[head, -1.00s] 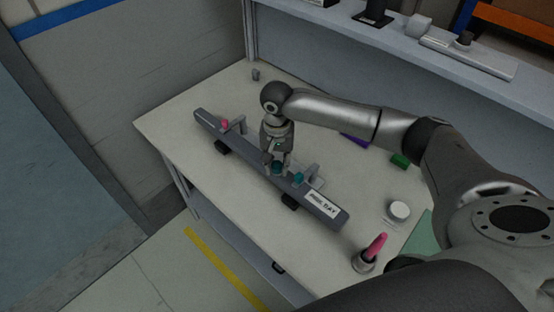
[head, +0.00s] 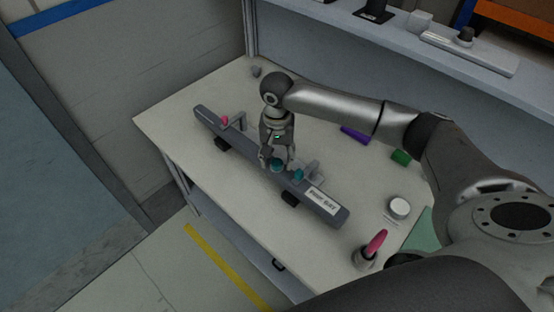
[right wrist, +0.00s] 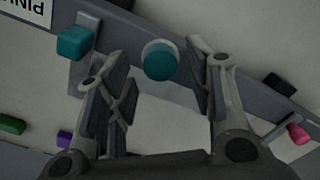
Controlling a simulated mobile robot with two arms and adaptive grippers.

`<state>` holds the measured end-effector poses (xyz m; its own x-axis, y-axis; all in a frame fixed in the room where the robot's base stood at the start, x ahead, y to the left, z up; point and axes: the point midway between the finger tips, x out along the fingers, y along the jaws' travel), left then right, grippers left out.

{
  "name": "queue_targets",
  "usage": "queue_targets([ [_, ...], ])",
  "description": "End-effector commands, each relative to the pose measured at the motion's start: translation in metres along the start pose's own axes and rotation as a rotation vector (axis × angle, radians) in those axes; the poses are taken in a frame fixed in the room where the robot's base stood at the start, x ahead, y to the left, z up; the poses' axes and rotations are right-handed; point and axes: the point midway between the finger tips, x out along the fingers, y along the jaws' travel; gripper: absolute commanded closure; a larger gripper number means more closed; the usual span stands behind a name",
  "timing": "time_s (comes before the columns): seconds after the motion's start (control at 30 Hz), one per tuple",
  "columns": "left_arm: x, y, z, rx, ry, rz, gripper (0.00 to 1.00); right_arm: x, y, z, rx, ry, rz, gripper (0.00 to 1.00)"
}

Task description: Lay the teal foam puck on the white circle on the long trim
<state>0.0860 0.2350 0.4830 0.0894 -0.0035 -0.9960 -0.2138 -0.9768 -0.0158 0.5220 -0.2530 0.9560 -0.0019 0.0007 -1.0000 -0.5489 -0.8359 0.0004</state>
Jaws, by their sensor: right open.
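The long grey trim (head: 240,150) lies diagonally across the table on dark supports. The teal foam puck (right wrist: 161,61) sits on the trim in the right wrist view, with a pale crescent of the white circle (right wrist: 150,46) showing along its edge. The puck also shows in the head view (head: 277,166). My right gripper (head: 278,163) is open, its fingers on either side of the puck and apart from it in the wrist view (right wrist: 165,75). A second teal piece (right wrist: 75,43) is beside it, also in the head view (head: 298,175). My left gripper is not in view.
A pink piece (head: 225,121) is at the trim's far end. A purple piece (head: 354,136), a green block (head: 401,157), a white round container (head: 398,208) and a pink-topped item (head: 375,243) stand on the table (head: 185,105). A shelf runs along the back.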

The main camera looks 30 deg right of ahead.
Motion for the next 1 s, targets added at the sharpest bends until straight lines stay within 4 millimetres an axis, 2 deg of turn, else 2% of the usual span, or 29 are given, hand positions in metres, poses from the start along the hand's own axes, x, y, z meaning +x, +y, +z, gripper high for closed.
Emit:
queue_targets([
  [0.3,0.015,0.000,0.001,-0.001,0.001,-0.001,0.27,-0.067,-0.001,-0.001,-0.001,0.003,-0.004,0.52],
  [0.5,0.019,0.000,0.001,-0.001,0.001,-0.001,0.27,-0.097,-0.001,0.000,0.001,0.001,-0.003,0.52],
  [0.7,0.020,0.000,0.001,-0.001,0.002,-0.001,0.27,-0.107,0.000,0.000,0.000,-0.001,-0.001,0.52],
  [1.0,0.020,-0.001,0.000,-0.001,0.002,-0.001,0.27,-0.107,0.000,0.000,0.000,-0.001,-0.001,0.52],
])
